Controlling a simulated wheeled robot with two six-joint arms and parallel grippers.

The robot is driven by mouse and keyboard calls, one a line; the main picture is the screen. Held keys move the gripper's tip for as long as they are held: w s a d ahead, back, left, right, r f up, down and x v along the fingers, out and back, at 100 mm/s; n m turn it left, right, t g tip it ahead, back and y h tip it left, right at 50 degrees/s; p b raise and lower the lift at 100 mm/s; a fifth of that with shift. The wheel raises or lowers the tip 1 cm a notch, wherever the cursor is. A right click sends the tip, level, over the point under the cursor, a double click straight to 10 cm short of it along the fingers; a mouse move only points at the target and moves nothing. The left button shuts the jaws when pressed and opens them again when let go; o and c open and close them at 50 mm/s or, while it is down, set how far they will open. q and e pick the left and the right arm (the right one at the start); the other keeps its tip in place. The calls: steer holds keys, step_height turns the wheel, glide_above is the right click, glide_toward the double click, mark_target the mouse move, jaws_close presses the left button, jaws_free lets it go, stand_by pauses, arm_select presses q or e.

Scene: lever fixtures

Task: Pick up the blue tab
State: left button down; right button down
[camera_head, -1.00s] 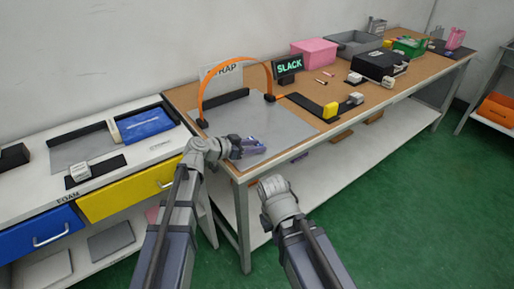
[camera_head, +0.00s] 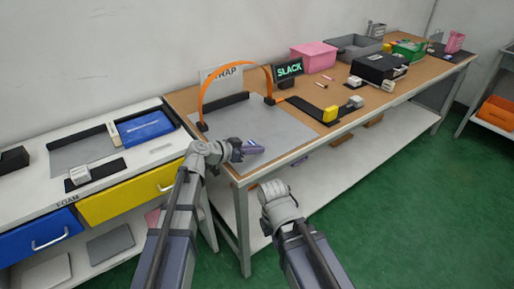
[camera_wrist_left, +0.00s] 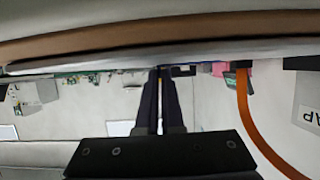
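I cannot pick out a separate blue tab with certainty in either view. My left gripper (camera_head: 257,148) is over the front of the grey mat (camera_head: 270,122) on the wooden-topped bench. Its dark purple fingers look closed together, and they also show nearly touching in the left wrist view (camera_wrist_left: 160,85). Whether something thin is between the tips is too small to tell. An orange strap (camera_head: 232,80) arches over the back of the mat, and it shows at the right of the wrist view (camera_wrist_left: 250,120). My right gripper (camera_head: 280,194) is off the bench's front edge, its fingers hidden.
A black SLACK display (camera_head: 288,69) stands behind the mat. A yellow block (camera_head: 330,114) on a black strip and a pink box (camera_head: 313,56) lie farther right. A blue flat item (camera_head: 145,128) is on the left bench. Green floor (camera_head: 400,190) is clear in front.

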arm_select(q)
steer(key=shift+r, duration=0.1)
step_height(320, 180, up, 19)
steer(key=p, duration=1.9)
step_height(320, 180, down, 19)
steer(key=b, duration=1.8)
steer(key=shift+b, duration=0.35)
steer(key=shift+f+b, duration=0.25)
steer(key=shift+b, duration=0.05)
steer(key=c, duration=1.1)
jaws_free()
steer(key=shift+r, duration=0.1)
